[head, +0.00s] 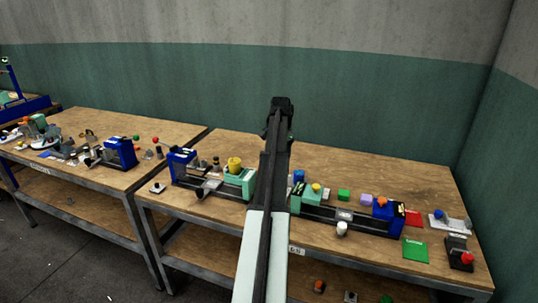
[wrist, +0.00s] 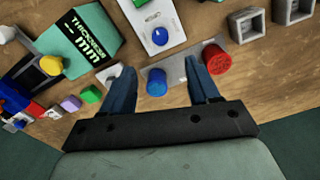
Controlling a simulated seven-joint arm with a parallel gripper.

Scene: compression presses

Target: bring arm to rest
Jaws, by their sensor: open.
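My gripper (wrist: 159,66) is open and empty, its two blue fingers spread apart in the wrist view. In the head view my arm rises through the middle of the picture, its dark end (head: 281,104) seen against the green wall band; the fingers cannot be made out there. Between and beyond the fingers in the wrist view are a grey plate with a blue knob (wrist: 156,82) and a ribbed red knob (wrist: 217,58). No contact with them shows.
On the right bench (head: 330,225) stand a blue-and-teal press left of my arm (head: 239,180) and another right of it (head: 311,195). A green plate (head: 415,250) and red-knobbed device (head: 460,254) lie at right. The left bench (head: 110,130) is crowded too.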

